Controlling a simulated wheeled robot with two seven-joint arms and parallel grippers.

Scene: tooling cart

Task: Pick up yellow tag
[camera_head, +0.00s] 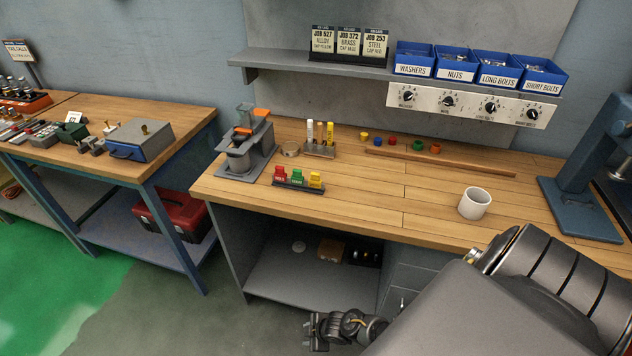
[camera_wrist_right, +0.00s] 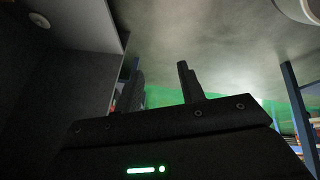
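The yellow tag (camera_head: 315,179) stands upright in a small dark rack (camera_head: 298,187) on the wooden workbench. It is at the right end, beside a green tag (camera_head: 297,175) and a red tag (camera_head: 280,173). My right gripper (camera_head: 312,331) is low in front of the bench, below the benchtop and well away from the tags. In the right wrist view its two fingers (camera_wrist_right: 161,82) are apart with nothing between them. The tags do not show in that view. My left gripper is not in view.
The workbench (camera_head: 385,205) has a grey press (camera_head: 245,150) left of the rack, a marker holder (camera_head: 319,148) behind it and a white mug (camera_head: 474,203) to the right. Bench space right of the rack is clear. The bench's front edge and lower shelf (camera_head: 315,279) are near my right gripper.

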